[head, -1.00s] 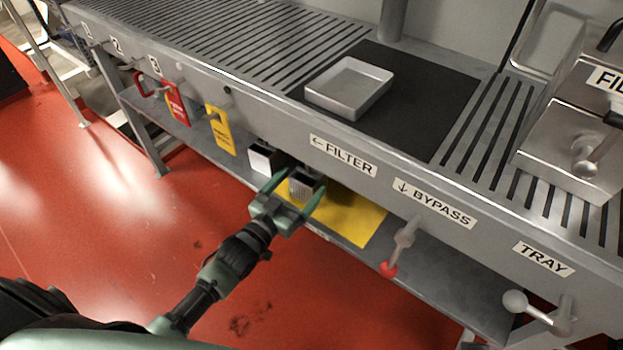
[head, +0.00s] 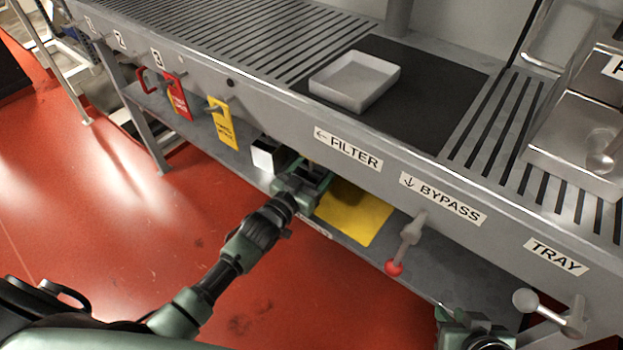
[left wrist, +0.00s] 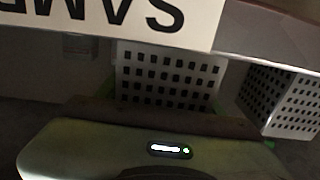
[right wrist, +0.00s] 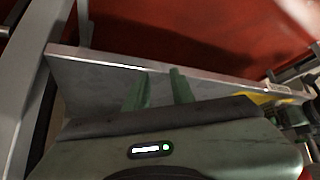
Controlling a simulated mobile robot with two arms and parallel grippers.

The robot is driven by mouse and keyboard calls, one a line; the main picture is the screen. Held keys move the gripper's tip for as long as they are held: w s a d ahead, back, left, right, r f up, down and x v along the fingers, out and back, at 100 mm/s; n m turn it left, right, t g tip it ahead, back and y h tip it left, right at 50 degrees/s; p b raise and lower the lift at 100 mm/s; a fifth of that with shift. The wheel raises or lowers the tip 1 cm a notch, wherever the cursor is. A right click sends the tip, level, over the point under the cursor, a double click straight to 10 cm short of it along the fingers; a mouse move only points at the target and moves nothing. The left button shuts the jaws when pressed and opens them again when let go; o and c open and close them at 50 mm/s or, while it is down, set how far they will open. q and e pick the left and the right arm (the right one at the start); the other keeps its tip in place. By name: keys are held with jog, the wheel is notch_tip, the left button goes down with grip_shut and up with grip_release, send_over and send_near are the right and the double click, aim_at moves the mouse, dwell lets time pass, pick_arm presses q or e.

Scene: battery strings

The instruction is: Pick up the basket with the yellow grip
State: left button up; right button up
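A white perforated basket (left wrist: 168,78) is straight ahead in the left wrist view, under the bench edge. My left gripper (head: 305,178) reaches in at the shelf in the head view. Green slivers of its fingers show beside the basket; whether they press on it is unclear. A second perforated basket (left wrist: 282,100) stands to the right in that view, and a white one (head: 268,155) shows left of the gripper in the head view. No yellow grip can be clearly made out. My right gripper (right wrist: 160,88) is open and empty by the shelf; its body shows at the head view's bottom right.
A yellow mat (head: 352,215) lies on the lower shelf (head: 440,265). Red-knobbed (head: 394,268) and grey-knobbed (head: 525,300) levers stick out of the bench front. Yellow (head: 222,122) and red (head: 177,97) tags hang at left. A tray (head: 355,80) sits on top.

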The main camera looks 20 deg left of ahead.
pick_arm(q)
jog(key=c, duration=1)
